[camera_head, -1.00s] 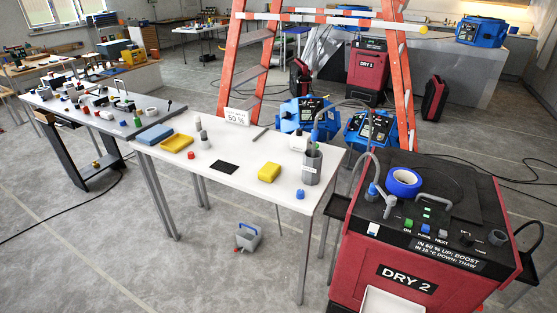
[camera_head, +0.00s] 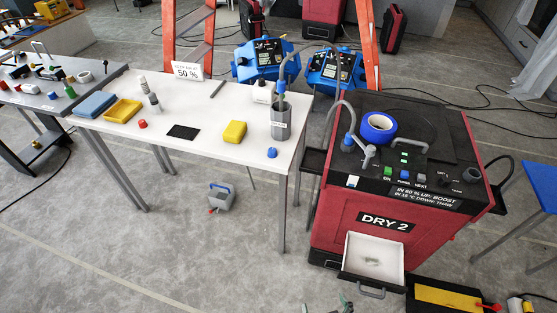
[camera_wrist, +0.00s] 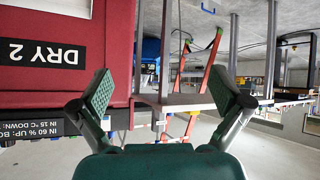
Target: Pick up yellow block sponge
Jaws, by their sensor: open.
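The yellow block sponge (camera_head: 234,131) lies on the white table (camera_head: 215,150), right of a black mat and left of a grey holder. My gripper (camera_wrist: 163,98) is open and empty in the wrist view, its two green-padded fingers spread wide. That view looks upside down, with the red DRY 2 machine (camera_wrist: 60,55) on the left and a table edge between the fingers. I cannot make out the sponge there. In the head view only small green tips of my gripper (camera_head: 343,304) show at the bottom edge, well apart from the sponge.
On the table are a yellow tray (camera_head: 122,111), a blue block (camera_head: 95,105), a black mat (camera_head: 184,132), a blue cap (camera_head: 272,153) and a grey holder (camera_head: 281,122) with tools. The red DRY 2 machine (camera_head: 340,228) stands right of the table with its drawer (camera_head: 373,260) open.

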